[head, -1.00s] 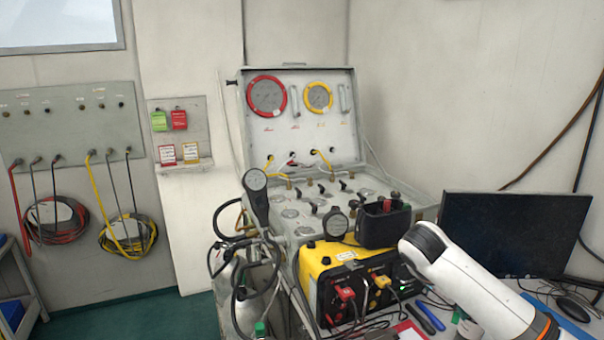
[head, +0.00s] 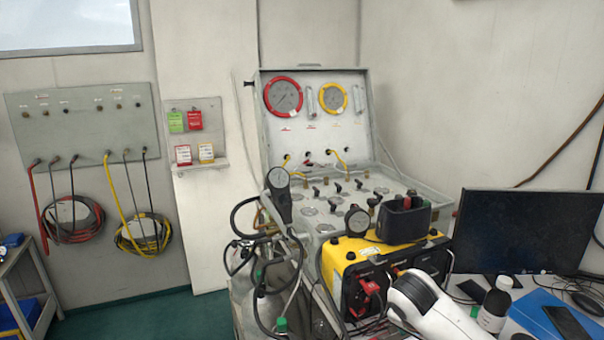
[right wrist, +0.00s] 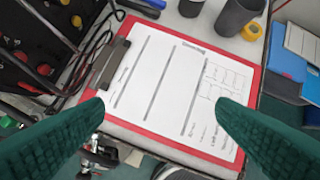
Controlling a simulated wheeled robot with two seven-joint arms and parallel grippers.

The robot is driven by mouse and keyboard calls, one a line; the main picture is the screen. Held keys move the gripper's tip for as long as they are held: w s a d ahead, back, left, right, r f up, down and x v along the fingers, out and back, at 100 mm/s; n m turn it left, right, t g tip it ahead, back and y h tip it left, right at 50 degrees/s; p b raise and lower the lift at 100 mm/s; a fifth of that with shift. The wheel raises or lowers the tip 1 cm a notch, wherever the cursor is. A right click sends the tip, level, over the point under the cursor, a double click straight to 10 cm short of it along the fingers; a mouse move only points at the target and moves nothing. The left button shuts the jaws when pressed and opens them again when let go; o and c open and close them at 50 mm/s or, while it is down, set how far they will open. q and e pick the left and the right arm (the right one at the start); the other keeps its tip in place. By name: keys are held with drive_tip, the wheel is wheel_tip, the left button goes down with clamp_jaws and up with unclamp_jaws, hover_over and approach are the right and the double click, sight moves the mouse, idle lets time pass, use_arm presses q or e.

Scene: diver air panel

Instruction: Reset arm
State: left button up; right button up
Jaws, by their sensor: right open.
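In the right wrist view my right gripper (right wrist: 160,108) shows two green padded fingers spread wide apart with nothing between them. It is above a red clipboard (right wrist: 262,78) that holds a white printed sheet under a dark clip. In the head view the white link of my right arm comes in at the bottom, in front of the yellow unit (head: 345,258); the right gripper itself is out of that view. My left gripper is in neither view. The open grey air panel case (head: 268,130), with a red-ringed gauge (head: 284,96) and a yellow-ringed gauge (head: 333,98), stands behind.
Gas cylinders (head: 250,300) with hoses stand at the bench's left. Coiled hoses (head: 75,220) hang on the wall. Green floor lies open at left.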

drive_tip(key=s+a+f+n+y, duration=0.2)
drive_tip(key=s+a+f+n, duration=0.25)
drive_tip(key=s, duration=0.25)
drive_tip(key=s+a+f+n+y, duration=0.2)
drive_tip(key=s+a+f+n, duration=0.15)
drive_tip(key=s+f, duration=0.35)
drive_tip(key=s+d+n, duration=0.2)
drive_tip(key=s, duration=0.7)
drive_tip(key=s+d+n, duration=0.1)
drive_tip(key=s+d, duration=0.1)
drive_tip(key=s, duration=0.6)
wheel_tip(320, 180, down, 26)
drive_tip(key=g, duration=0.1)
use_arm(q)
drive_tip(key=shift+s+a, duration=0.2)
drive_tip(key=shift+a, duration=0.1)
use_arm(e)
drive_tip(key=s+d+f+g, duration=0.1)
drive_tip(key=s+d+f, duration=0.1)
drive_tip(key=s+f, duration=1.4)
drive_tip(key=shift+s+d+f, duration=0.15)
drive_tip(key=shift+s+f, duration=0.1)
drive_tip(key=shift+s, duration=0.45)
